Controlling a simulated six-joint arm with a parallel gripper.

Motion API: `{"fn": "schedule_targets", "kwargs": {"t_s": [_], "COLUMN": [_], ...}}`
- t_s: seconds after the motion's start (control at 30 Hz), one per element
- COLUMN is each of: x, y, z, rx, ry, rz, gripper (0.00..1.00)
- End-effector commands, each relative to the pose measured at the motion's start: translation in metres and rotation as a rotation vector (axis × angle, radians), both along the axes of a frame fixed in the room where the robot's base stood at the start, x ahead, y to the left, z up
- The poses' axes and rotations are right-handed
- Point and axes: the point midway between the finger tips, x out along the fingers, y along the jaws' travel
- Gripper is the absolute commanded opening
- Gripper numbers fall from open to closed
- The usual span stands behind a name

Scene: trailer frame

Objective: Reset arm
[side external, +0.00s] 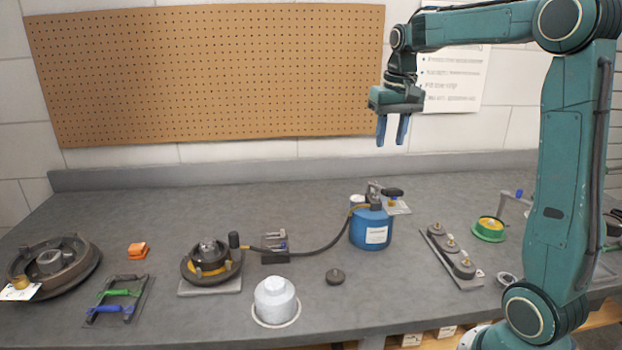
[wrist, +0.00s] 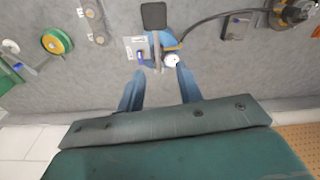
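My gripper (side external: 392,131) hangs high above the back of the grey workbench (side external: 340,190), its blue fingers pointing down. The fingers are apart with nothing between them. In the wrist view my gripper (wrist: 160,88) also shows spread fingers over the bench. The blue canister (side external: 371,228) with a black lever stands upright on the bench below my gripper, well clear of it. Its top (wrist: 160,40) shows beyond the fingertips in the wrist view.
A hub (side external: 210,262) sits on a plate, with a hose (side external: 320,245) running to the canister. A pegboard (side external: 210,75) is behind.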

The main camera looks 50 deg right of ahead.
Motion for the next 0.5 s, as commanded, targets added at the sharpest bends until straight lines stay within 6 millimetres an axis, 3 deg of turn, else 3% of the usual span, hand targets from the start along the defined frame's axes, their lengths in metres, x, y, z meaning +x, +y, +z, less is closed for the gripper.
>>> {"fn": "schedule_targets", "kwargs": {"t_s": [0.1,0.5], "x": [-0.012,-0.066], "y": [0.033,0.121], "z": [0.009,0.013], "rx": [-0.021,-0.077], "ry": [-0.037,-0.157], "rz": [0.067,0.276], "gripper": [0.35,0.35]}}
